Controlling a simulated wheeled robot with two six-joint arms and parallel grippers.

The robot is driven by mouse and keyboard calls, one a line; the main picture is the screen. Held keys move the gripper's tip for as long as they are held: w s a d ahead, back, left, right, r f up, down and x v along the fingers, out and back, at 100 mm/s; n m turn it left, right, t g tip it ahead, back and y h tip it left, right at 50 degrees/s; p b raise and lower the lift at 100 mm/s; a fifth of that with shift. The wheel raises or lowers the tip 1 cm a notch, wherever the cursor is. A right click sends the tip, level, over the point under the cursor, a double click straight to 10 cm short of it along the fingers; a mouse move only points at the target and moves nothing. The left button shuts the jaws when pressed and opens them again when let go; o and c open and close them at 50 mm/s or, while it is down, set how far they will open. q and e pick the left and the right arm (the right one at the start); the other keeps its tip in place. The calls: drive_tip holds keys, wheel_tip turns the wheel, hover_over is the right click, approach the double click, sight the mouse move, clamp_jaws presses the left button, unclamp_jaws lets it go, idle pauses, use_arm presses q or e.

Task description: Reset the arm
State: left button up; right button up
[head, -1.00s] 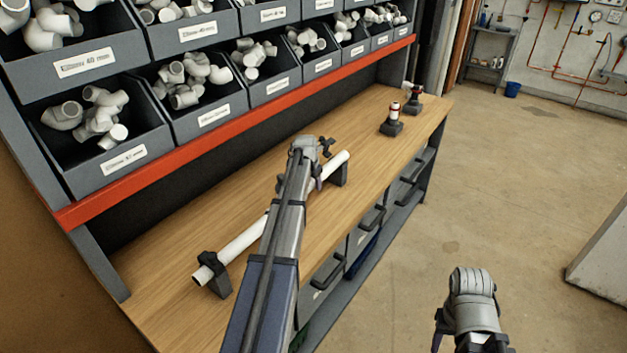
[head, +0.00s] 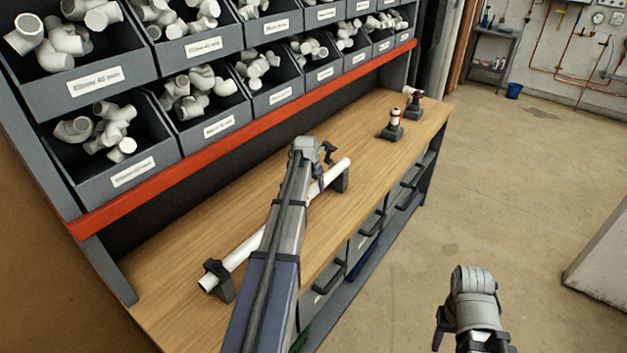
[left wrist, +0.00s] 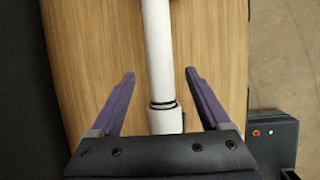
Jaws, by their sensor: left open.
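My left arm reaches over the workbench in the head view, with its gripper (head: 325,155) above a white pipe (head: 240,250). The pipe lies across two dark supports, one near its lower left end (head: 218,280) and one near its upper right end (head: 341,180). In the left wrist view the left gripper (left wrist: 160,82) is open, its purple fingers apart on either side of the pipe (left wrist: 158,45). A dark ring and a wider white collar show on the pipe there. I cannot tell whether a finger touches it. My right arm (head: 474,300) shows at the lower right; its fingertips cannot be made out.
Grey bins (head: 110,140) with white fittings stand in rows above the wooden bench (head: 170,265), behind a red rail (head: 250,130). Two small tools (head: 393,125) (head: 412,101) stand at the bench's far end. Open floor (head: 500,170) lies to the right.

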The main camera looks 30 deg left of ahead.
use_arm(q)
drive_tip(key=p+v, duration=0.1)
drive_tip(key=v, duration=0.2)
drive_tip(key=shift+p, duration=0.3)
use_arm(e)
wheel_tip(320, 180, up, 2)
drive_tip(key=shift+r, duration=0.25)
use_arm(q)
drive_tip(key=shift+f, duration=0.15)
drive_tip(key=s+d+f+m+g+b, duration=0.1)
drive_tip(key=s+d+m, duration=0.2)
drive_tip(key=d+m, duration=0.45)
drive_tip(key=s+d+f+m+h+b, duration=0.15)
drive_tip(key=s+d+m, duration=0.25)
drive_tip(key=d, duration=0.6)
drive_tip(key=s+d+f+m+g, duration=0.1)
drive_tip(key=s+d+f+m, duration=0.15)
drive_tip(key=d+m, duration=0.5)
drive_tip(key=s+d+f+m+g+b, duration=0.2)
drive_tip(key=s+d+m, duration=1.5)
drive_tip(key=s+m, duration=0.2)
drive_tip(key=shift+s+d+g+y+b, duration=0.35)
drive_tip(key=shift+s+g+y, duration=0.1)
drive_tip(key=shift+s, duration=0.2)
use_arm(e)
wheel_tip(320, 180, down, 5)
drive_tip(key=shift+f, duration=0.1)
